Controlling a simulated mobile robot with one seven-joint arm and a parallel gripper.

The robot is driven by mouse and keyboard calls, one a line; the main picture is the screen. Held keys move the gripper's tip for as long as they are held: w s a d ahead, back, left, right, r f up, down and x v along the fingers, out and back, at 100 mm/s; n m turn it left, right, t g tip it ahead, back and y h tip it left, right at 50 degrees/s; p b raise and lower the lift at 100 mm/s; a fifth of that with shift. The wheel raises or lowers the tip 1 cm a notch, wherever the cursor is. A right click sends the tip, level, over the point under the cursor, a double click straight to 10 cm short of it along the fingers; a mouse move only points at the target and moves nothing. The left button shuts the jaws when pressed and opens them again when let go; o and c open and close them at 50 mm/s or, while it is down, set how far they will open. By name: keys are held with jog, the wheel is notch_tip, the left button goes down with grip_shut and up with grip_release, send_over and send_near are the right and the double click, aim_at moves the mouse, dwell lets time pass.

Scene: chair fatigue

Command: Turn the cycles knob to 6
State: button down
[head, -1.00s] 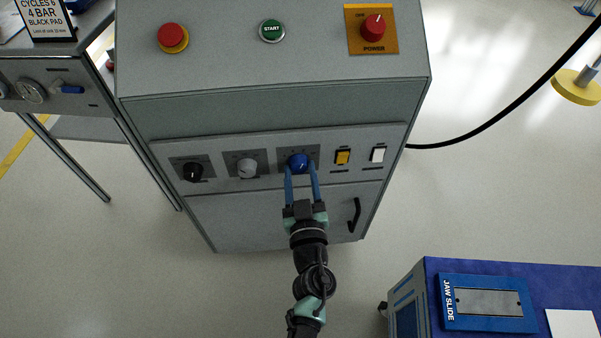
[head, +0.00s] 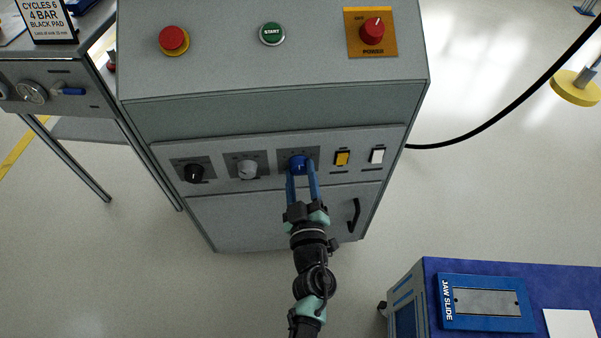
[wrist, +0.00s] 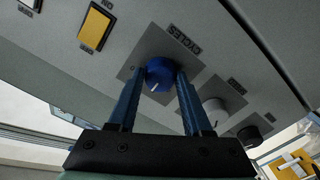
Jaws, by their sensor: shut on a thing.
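The cycles knob (head: 298,164) is the blue knob on the front panel of the grey cabinet, right of a grey knob and a black knob. In the wrist view the blue knob (wrist: 160,74) sits on a grey plate lettered CYCLES, with a white pointer mark on its face. My gripper (head: 302,172) is shut on the blue knob, one blue finger on each side. In the wrist view my gripper's fingers (wrist: 160,88) reach the knob's sides. The scale numbers around the knob are too small to read.
Left on the panel are a grey knob (head: 247,169) and a black knob (head: 194,172). Right are a yellow switch (head: 342,158) and a white switch (head: 377,155). A sign (head: 45,18) reads CYCLES 6, 4 BAR, BLACK PAD. A black handle (head: 354,214) is on the door below.

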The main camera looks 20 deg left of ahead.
jog(key=shift+n, duration=1.6)
jog(key=shift+c, duration=1.7)
grip_release()
jog(key=shift+s+d, duration=0.1)
jog(key=p+v, duration=0.4)
jog(key=v, duration=0.8)
jog(key=shift+s+d, duration=0.2)
jog(key=shift+s, duration=0.1)
